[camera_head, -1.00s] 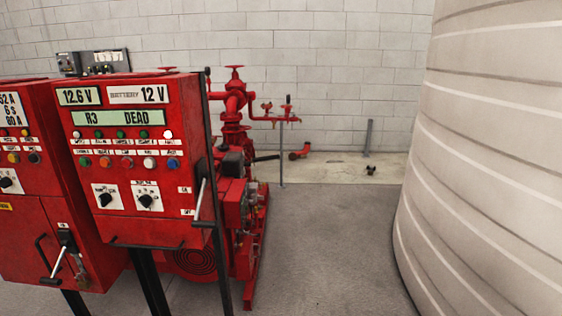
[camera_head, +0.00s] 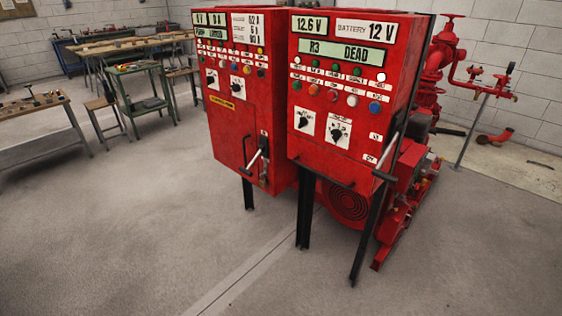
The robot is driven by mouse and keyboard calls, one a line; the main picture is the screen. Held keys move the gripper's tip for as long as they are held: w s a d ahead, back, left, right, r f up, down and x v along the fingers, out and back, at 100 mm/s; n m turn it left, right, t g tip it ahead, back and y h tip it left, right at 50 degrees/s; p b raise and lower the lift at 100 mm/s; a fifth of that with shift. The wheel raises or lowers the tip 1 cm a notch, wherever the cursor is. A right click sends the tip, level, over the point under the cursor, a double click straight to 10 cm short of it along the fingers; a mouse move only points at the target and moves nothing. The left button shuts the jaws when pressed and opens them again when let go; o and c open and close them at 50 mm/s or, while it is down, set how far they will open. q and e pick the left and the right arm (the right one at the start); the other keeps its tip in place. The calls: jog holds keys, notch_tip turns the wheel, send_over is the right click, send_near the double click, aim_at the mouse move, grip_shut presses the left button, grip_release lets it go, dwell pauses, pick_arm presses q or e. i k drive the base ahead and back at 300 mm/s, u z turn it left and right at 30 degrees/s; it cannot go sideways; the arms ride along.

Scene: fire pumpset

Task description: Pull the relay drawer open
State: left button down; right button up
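Two red control cabinets stand side by side on black legs. The right cabinet (camera_head: 345,100) has displays reading "12.6 V", "BATTERY 12 V" and "R3 DEAD", rows of coloured lamps and two black rotary knobs. A dark horizontal bar handle (camera_head: 324,174) runs along its lower front edge, and a lever (camera_head: 387,160) is on its right side. The left cabinet (camera_head: 235,95) has similar displays, a lower door with a black handle and a lever (camera_head: 257,157). No drawer stands visibly open. Neither of my grippers is in view.
A red pump set (camera_head: 405,190) with pipes and valves stands behind the right cabinet. A workbench with tools (camera_head: 35,120), a green cart (camera_head: 140,95), stools and a long bench (camera_head: 125,45) are at the left. The grey floor (camera_head: 150,230) in front is clear.

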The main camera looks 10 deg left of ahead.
aim_at(345, 172)
jog(key=k, duration=0.65)
jog(key=z, duration=0.75)
jog(key=i, duration=1.95)
jog(key=u, duration=0.7)
